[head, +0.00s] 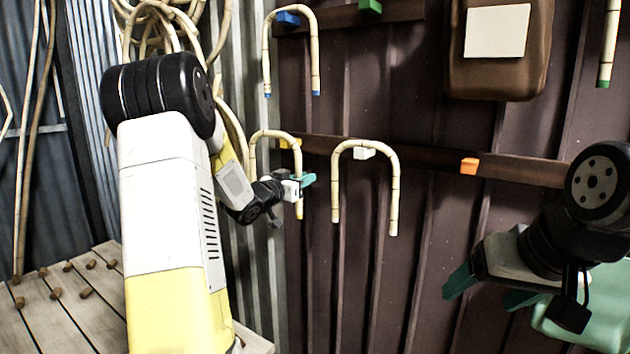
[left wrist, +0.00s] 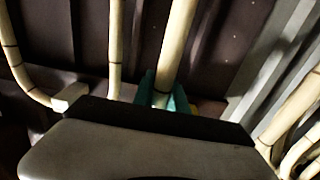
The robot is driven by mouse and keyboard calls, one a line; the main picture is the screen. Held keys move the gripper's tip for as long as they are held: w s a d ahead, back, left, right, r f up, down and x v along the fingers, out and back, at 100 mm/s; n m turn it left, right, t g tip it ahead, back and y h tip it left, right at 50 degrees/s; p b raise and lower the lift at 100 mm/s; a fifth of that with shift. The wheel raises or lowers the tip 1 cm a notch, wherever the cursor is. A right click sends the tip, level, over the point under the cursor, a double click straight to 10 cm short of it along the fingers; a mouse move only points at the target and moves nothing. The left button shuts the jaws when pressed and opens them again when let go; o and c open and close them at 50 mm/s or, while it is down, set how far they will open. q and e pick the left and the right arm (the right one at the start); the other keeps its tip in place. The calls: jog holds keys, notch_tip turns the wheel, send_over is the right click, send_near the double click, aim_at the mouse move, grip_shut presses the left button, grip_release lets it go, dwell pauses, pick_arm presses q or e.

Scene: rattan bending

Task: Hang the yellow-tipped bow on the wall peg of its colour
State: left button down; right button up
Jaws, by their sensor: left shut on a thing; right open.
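The yellow-tipped bow (head: 268,134) is a pale rattan arch, upright with its legs down, in front of the wall. My left gripper (head: 303,183) is shut on its right leg, which also shows between the teal fingers (left wrist: 165,92) in the left wrist view. The yellow peg (head: 293,144) shows just under the right shoulder of the arch. I cannot tell whether the bow rests on it. The bow's left leg is partly hidden by my arm. My right gripper (head: 488,290) is open and empty at the lower right.
A blue-tipped bow (head: 315,50) is at the blue peg (head: 288,19), and another bow (head: 395,190) is at the white peg (head: 364,153), close to the right. The orange peg (head: 469,166) and green peg (head: 371,6) are bare. Rattan coils hang at left above a pegged bench (head: 85,315).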

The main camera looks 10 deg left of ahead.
pick_arm(q)
jog(key=shift+f+x, duration=0.2)
jog(key=shift+x, duration=2.8)
jog(key=shift+w+d+f, duration=0.25)
jog(key=shift+w+f, duration=0.2)
jog(key=shift+w, duration=0.15)
jog(key=c, duration=1.3)
grip_release()
jog(key=shift+o, duration=0.2)
jog(key=v, duration=0.7)
jog(key=shift+s, duration=0.4)
jog(key=shift+s+a, duration=0.1)
jog(key=shift+a, duration=0.05)
